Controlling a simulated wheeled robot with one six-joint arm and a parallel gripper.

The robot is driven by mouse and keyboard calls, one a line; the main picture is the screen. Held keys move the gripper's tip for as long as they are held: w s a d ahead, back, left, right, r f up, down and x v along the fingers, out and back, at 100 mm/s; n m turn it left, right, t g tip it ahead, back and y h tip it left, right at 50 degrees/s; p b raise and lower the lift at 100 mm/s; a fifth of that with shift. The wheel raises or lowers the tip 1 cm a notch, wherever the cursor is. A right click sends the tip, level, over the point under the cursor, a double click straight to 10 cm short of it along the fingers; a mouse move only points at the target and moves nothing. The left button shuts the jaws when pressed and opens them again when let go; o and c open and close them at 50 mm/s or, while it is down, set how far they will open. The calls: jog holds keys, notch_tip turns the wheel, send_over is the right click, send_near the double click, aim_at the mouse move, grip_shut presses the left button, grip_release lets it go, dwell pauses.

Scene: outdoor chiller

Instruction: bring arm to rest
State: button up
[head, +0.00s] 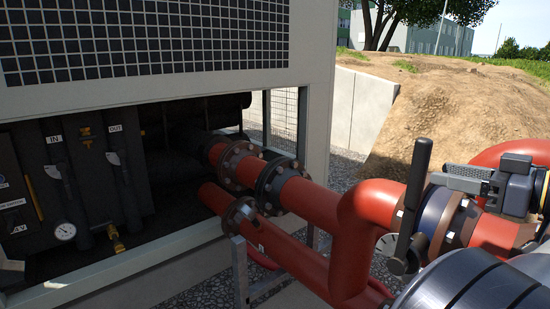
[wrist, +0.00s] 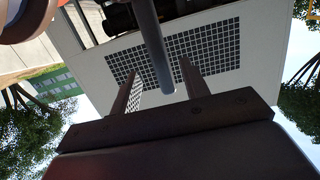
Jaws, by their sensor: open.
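My gripper (head: 452,177) is in the right part of the head view, just right of the black valve lever (head: 416,190). In the wrist view its two fingers (wrist: 158,66) stand apart, so it is open. A dark grey bar (wrist: 152,40), which looks like that lever, shows between the fingers there, with its rounded end near the gripper. I see no finger pressed on it; how deep it lies between them I cannot tell. The lever stands nearly upright, tilted a little, beside the red pipe.
Red flanged pipes (head: 310,200) run from the chiller (head: 150,90) at left to the valve. A dark ribbed cylinder (head: 475,285) fills the lower right. A round gauge (head: 387,244) sits near the lever's foot. Above the pipes is open air before a dirt bank (head: 470,105).

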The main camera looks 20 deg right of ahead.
aim_at(412, 164)
jog(key=shift+g, duration=0.6)
jog(key=p+x, duration=0.1)
jog(key=x, duration=0.1)
jog(key=r+x, duration=0.1)
jog(key=x, duration=0.1)
jog(key=p+x, duration=0.1)
jog(key=x, duration=0.1)
jog(key=shift+w+a+r+p, duration=0.2)
jog(key=shift+w+p, duration=0.1)
jog(key=shift+w, duration=0.25)
jog(key=shift+w+a+f+g+h+p, duration=0.1)
jog(key=shift+w+f+g+h+p, duration=0.05)
jog(key=shift+w+p, duration=0.15)
jog(key=shift+w+a+f+g+h+p, duration=0.1)
jog(key=shift+w+f+g+h+p, duration=0.1)
jog(key=shift+w, duration=0.2)
